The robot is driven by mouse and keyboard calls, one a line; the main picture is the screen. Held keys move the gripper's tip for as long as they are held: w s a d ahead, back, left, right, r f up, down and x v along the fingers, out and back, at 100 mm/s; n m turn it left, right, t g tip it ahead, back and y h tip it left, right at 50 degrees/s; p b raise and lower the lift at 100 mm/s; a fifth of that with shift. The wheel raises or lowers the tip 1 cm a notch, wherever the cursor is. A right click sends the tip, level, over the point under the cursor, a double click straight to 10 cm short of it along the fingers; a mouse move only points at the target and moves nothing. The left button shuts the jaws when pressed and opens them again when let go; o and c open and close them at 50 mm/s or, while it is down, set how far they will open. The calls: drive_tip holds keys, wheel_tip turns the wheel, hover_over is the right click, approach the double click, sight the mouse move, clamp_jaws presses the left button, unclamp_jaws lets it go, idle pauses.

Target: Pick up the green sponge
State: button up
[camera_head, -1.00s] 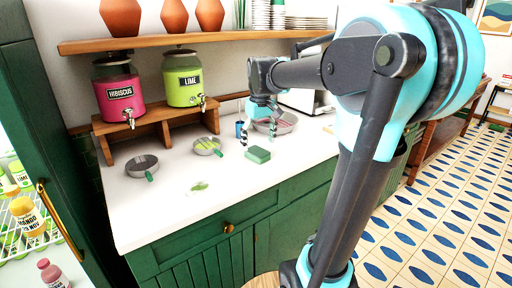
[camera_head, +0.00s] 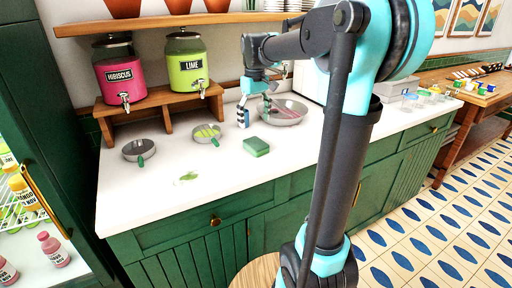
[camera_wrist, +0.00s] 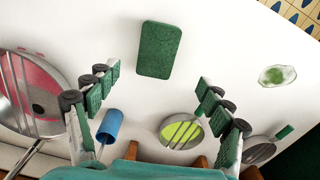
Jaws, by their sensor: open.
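The green sponge (camera_head: 256,146) lies flat on the white counter, in front of the small strainers and the larger metal pan. In the wrist view the sponge (camera_wrist: 158,50) is a dark green block at the top centre, ahead of the fingertips. My gripper (camera_head: 256,112) is above the counter just behind the sponge. In the wrist view my gripper (camera_wrist: 155,88) has its two fingers spread wide, with nothing between the tips. The sponge is apart from both fingers and fully visible.
A blue cylinder (camera_wrist: 110,126) stands close to the left finger. A metal pan (camera_head: 285,113), a strainer with green slices (camera_head: 207,133) and a dark strainer (camera_head: 139,150) surround the area. A green smear (camera_head: 188,177) marks the counter. Two dispensers (camera_head: 187,72) (camera_head: 118,76) stand behind.

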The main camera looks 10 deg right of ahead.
sight(256, 143)
drive_tip(key=f, duration=0.9)
drive_tip(key=shift+w+d+f, duration=0.1)
drive_tip(key=shift+d+f, duration=0.1)
drive_tip(key=shift+f, duration=0.1)
drive_tip(key=c, duration=0.8)
